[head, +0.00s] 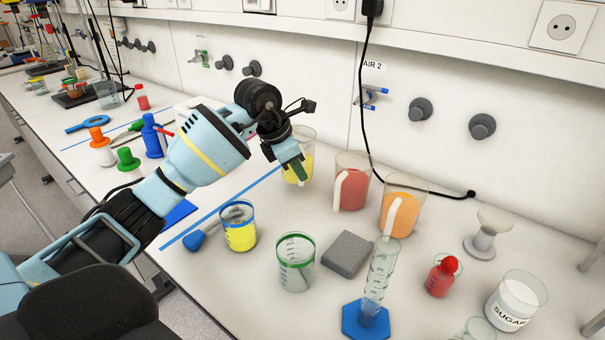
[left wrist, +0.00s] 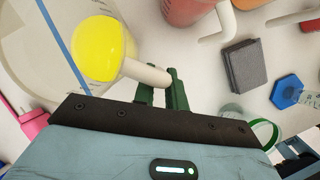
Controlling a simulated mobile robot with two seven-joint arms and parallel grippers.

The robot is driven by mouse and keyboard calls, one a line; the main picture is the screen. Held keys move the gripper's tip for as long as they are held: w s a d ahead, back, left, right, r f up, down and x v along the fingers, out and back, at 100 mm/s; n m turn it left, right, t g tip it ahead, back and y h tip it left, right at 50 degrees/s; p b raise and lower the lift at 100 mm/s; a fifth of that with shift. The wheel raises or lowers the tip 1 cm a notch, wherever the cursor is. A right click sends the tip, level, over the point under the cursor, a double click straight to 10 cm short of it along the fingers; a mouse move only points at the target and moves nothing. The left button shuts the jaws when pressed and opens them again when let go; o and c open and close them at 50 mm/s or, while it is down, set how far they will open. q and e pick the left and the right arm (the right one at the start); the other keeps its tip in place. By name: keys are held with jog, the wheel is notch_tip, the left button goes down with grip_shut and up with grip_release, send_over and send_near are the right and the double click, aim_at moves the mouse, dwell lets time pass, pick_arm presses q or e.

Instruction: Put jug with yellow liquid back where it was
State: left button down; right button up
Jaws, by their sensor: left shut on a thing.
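The jug with yellow liquid (head: 305,148) is a clear jug at the back of the bench, left of the jug with red liquid (head: 352,190) and partly hidden behind my gripper. My left gripper (head: 297,168) is at its front. In the left wrist view the green fingers (left wrist: 161,90) are shut on the jug's white handle (left wrist: 146,73), with the yellow liquid (left wrist: 98,48) to their upper left. The jug looks roughly upright; I cannot tell whether its base touches the bench. My right gripper is not in view.
A jug with orange liquid (head: 402,212) stands right of the red one. In front are a beaker of yellow liquid (head: 240,235), an empty green-rimmed beaker (head: 296,268), a grey block (head: 347,254) and a cylinder with a blue base (head: 366,320). A black cable (head: 366,120) hangs behind.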

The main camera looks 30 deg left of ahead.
pick_arm(q)
jog(key=shift+w+a, duration=0.15)
jog(key=shift+w, duration=0.95)
jog(key=shift+w+f, duration=0.15)
jog(key=shift+f, duration=0.75)
jog(key=shift+w+f, duration=0.15)
jog(key=shift+f, duration=0.75)
jog(key=shift+f, duration=0.1)
jog(key=c, duration=1.4)
grip_release()
jog(key=shift+f, duration=0.1)
jog(key=shift+c, duration=0.2)
jog(key=shift+s+a+r, duration=0.15)
jog(key=shift+s+r, duration=0.05)
jog(key=shift+r, duration=0.4)
jog(key=v, duration=1.1)
jog(key=shift+p, duration=0.3)
jog(key=shift+s, duration=0.1)
